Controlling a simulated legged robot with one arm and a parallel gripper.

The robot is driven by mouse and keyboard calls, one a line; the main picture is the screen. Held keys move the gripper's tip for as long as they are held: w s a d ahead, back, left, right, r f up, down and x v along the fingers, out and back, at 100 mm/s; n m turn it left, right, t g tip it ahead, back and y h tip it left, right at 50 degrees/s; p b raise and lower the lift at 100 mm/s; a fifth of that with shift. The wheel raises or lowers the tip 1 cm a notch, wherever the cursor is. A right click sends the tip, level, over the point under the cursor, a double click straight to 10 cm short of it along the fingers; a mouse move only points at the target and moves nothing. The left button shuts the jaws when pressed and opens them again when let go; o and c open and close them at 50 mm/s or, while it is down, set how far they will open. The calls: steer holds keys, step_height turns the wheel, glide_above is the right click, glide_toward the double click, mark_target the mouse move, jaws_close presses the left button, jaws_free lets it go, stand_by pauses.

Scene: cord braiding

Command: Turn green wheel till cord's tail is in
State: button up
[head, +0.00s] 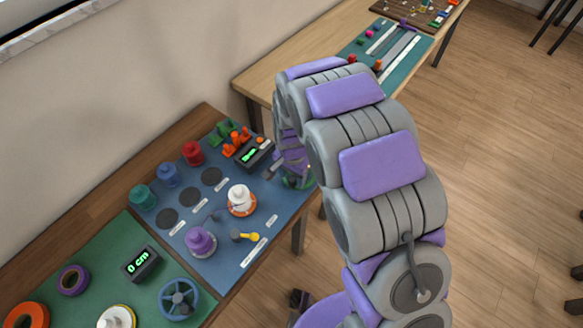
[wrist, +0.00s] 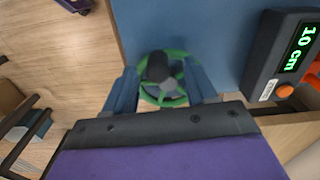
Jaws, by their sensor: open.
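The green wheel (wrist: 172,102) is at the edge of the blue mat in the wrist view, with a dark upright knob (wrist: 158,68) on it. My gripper (wrist: 160,72) is open, one finger on each side of the knob and over the wheel. I cannot tell whether either finger touches it. In the head view the green wheel (head: 297,182) is mostly hidden by my arm. A dark counter box (wrist: 283,55) beside the wheel reads 10 cm. It also shows in the head view (head: 254,154). I cannot make out the cord or its tail.
The blue mat (head: 225,250) holds a white spool (head: 241,199), a purple spool (head: 200,241) and several coloured pegs. A green mat (head: 90,255) at lower left has a blue wheel (head: 178,299) and a 0 cm counter (head: 140,263). Open floor lies right.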

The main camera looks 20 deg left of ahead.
steer(key=shift+f, duration=0.8)
jaws_close()
stand_by(0.4)
